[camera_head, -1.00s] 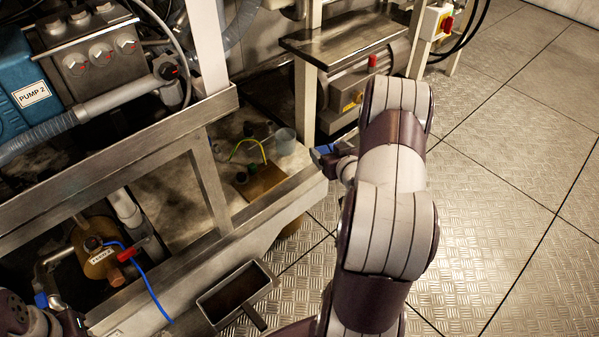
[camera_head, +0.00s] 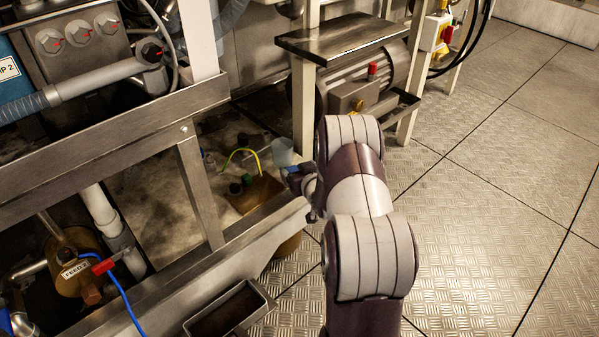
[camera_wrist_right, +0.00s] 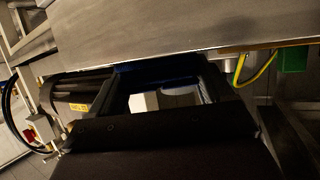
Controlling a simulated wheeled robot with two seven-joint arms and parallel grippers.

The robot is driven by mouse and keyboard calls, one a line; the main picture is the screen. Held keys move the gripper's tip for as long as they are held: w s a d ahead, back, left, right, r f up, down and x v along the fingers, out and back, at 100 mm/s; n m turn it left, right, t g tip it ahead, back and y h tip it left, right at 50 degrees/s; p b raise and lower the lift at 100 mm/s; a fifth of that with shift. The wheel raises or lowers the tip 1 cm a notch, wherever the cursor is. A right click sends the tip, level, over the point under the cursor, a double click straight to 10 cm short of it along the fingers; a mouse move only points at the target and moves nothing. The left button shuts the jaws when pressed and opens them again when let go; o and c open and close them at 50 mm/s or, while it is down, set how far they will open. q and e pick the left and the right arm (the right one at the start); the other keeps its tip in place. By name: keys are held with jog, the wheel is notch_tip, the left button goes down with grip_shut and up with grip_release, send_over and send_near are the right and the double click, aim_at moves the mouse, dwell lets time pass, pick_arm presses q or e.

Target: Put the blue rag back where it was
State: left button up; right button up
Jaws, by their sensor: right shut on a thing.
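My right arm reaches in from the bottom of the head view. Its gripper (camera_head: 296,178) is at the edge of the steel frame, beside a clear cup. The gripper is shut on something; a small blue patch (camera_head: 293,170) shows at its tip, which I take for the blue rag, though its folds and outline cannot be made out. In the right wrist view, dark, bluish edges show around the right gripper (camera_wrist_right: 165,85), and the held cloth is not clear in the shadow. My left gripper does not show.
The clear cup (camera_head: 283,152), a yellow-green wire (camera_head: 240,152) and a brown board (camera_head: 262,194) are close to the right gripper. A steel shelf (camera_head: 345,36) and a motor (camera_head: 378,75) stand behind. An open tray (camera_head: 230,312) is below. The floor at right is clear.

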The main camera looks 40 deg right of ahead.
jog(key=o, duration=1)
jog(key=shift+o, duration=0.2)
jog(key=p+v, duration=0.2)
jog(key=r+p+v, duration=0.1)
jog(key=p+v, duration=0.1)
jog(key=v, duration=0.1)
jog(key=shift+r, duration=0.15)
jog(key=s+a+r+n+g+y+p, duration=0.1)
jog(key=s+a+r+g, duration=0.25)
jog(key=s+a, duration=0.35)
jog(key=s+a+r+n+g+y+p, duration=0.1)
jog(key=s+a+r+n+g+y, duration=0.2)
jog(key=s+a, duration=0.5)
jog(key=s+a+r+g+p, duration=0.2)
jog(key=s+a+r+g, duration=0.25)
jog(key=a, duration=0.55)
notch_tip(320, 180, up, 48)
jog(key=p, duration=4.8)
jog(key=shift+w+r+g+p, duration=0.2)
jog(key=shift+w+g+p, duration=0.1)
jog(key=shift+p, duration=0.05)
